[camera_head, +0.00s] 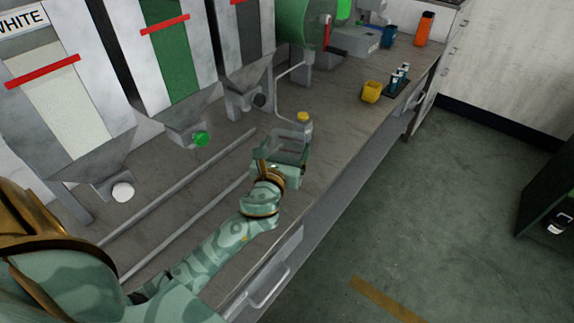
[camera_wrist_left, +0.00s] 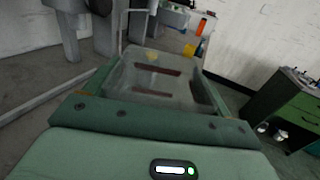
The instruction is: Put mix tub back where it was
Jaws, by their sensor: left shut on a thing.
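The mix tub appears as a clear grey, see-through box-like tub (camera_wrist_left: 150,80) in the left wrist view, held between the fingers of my left gripper (camera_wrist_left: 155,92). In the head view my left gripper (camera_head: 283,150) is over the bench, with the tub (camera_head: 290,146) in its jaws, partly hidden by the hand. The gripper is shut on it. I cannot tell whether the tub touches the bench top. My right gripper is in neither view.
Two rails (camera_head: 185,183) run along the bench, below hoppers with white (camera_head: 122,191) and green (camera_head: 201,138) knobs. A yellow cup (camera_head: 371,92) and a dark rack (camera_head: 399,83) stand farther right, near the bench edge.

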